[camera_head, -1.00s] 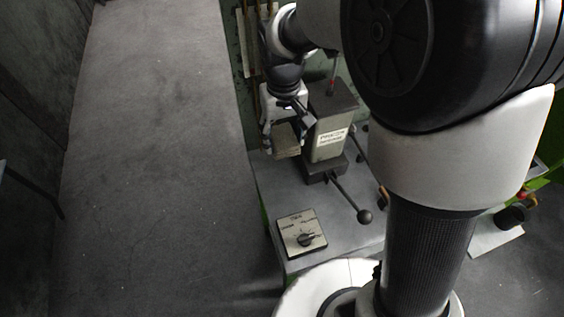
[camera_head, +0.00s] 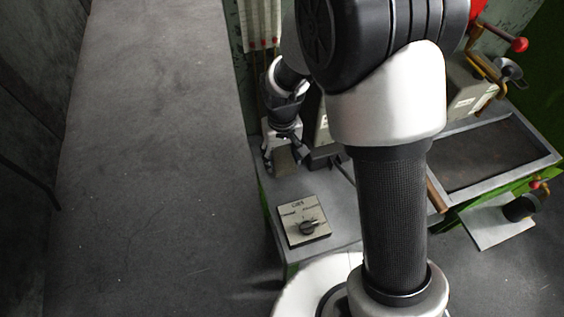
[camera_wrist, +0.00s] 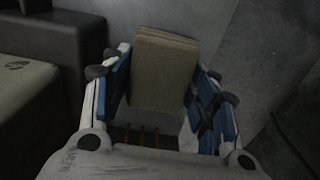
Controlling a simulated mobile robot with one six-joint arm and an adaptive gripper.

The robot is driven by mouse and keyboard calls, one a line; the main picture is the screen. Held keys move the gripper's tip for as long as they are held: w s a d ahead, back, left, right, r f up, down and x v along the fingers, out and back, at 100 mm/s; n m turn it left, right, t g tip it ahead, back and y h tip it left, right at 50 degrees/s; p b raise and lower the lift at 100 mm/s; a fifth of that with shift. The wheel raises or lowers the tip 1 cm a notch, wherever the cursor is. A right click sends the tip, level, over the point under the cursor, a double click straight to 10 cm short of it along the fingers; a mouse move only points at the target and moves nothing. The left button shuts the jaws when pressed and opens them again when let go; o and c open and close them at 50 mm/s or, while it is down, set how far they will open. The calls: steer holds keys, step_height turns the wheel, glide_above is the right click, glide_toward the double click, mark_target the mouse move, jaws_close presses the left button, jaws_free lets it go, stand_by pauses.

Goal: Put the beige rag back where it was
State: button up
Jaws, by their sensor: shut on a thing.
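The beige rag (camera_head: 284,161) is a folded, flat-sided bundle. It also shows in the wrist view (camera_wrist: 165,68), upright between the two blue-padded fingers. My gripper (camera_head: 283,152) is shut on it, with one finger on each side. The rag is low over the left end of the grey bench top (camera_head: 285,188), left of the grey machine block (camera_head: 322,130). I cannot tell whether its lower edge touches the bench. My arm hides part of the machine block.
A panel with a black knob (camera_head: 304,222) sits at the bench's front left. A shallow dark tray (camera_head: 490,160) and a block with a red-knobbed lever (camera_head: 519,45) are at the right. Long strips (camera_head: 260,30) hang at the back. Open floor (camera_head: 150,160) lies left.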

mark_target(282, 157)
steer(key=shift+f+b, duration=0.3)
steer(key=shift+f, duration=1.05)
steer(key=shift+f, duration=0.15)
steer(key=o, duration=1.1)
step_height(282, 157, up, 12)
steer(key=p, duration=0.4)
steer(key=shift+r, duration=0.2)
